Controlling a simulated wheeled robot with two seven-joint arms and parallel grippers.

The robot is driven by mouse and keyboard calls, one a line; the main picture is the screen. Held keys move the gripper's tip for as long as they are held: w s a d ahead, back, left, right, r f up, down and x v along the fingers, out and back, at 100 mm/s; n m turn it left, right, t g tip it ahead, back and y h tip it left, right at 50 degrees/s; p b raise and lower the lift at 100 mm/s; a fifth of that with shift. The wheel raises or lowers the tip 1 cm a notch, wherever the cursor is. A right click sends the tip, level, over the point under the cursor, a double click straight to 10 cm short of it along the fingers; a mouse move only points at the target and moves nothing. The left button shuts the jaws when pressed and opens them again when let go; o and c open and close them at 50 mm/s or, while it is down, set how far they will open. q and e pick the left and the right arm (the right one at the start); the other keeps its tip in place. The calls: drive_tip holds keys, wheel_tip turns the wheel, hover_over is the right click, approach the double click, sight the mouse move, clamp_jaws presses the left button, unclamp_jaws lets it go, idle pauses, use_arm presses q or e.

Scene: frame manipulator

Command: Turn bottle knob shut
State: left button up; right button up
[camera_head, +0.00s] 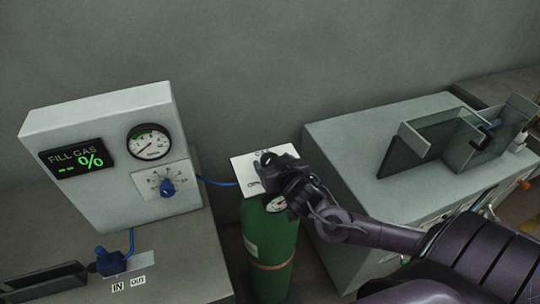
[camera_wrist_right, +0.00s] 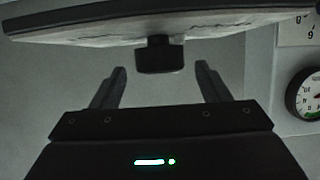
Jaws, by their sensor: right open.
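The green gas bottle (camera_head: 268,250) stands upright between the two benches. A white sign plate (camera_head: 246,166) is at its top, with a small round gauge (camera_head: 277,203) below. My right gripper (camera_head: 270,166) is at the bottle's top, in front of the plate, and hides much of it in the head view. In the right wrist view the two fingers of the right gripper (camera_wrist_right: 160,78) are apart. A dark knob (camera_wrist_right: 159,54) lies ahead between the fingertips, under the plate's edge (camera_wrist_right: 160,24); gaps show on both sides. My left gripper is not in view.
The grey fill-gas box (camera_head: 105,145) stands left of the bottle, with a display, a dial gauge (camera_head: 150,142) and a blue knob (camera_head: 167,187). A blue hose (camera_head: 215,184) runs toward the bottle. A grey cabinet (camera_head: 345,140) with a glass-like holder (camera_head: 432,143) stands right.

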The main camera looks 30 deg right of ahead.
sight(271, 160)
drive_tip(key=shift+p+x, duration=0.3)
drive_tip(key=shift+x, duration=1.3)
drive_tip(key=c, duration=1)
